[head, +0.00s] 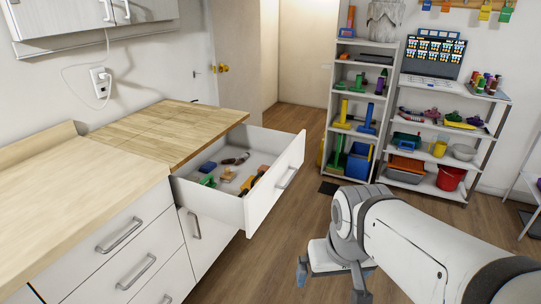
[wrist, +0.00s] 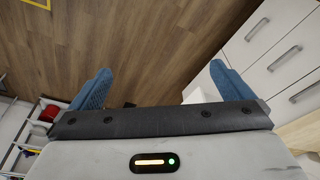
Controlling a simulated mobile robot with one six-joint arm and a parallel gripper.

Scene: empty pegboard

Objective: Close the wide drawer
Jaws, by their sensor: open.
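The wide drawer (head: 274,195) is white with a grey bar handle (head: 287,177) on its front. In the head view it stands pulled out from the cabinet under the wooden worktop (head: 165,130). Several small coloured items lie inside it. My gripper (head: 333,281) is to the right of the drawer front and nearer to me, pointing down over the floor. It is apart from the drawer. In the wrist view its two blue fingers (wrist: 155,85) are spread wide with nothing between them.
Closed white drawers with bar handles (head: 122,233) stand at the left, below a lighter counter (head: 75,195). Shelves with tools and bins (head: 357,100) stand at the back right. The wooden floor (head: 285,235) between the drawer and my arm is clear.

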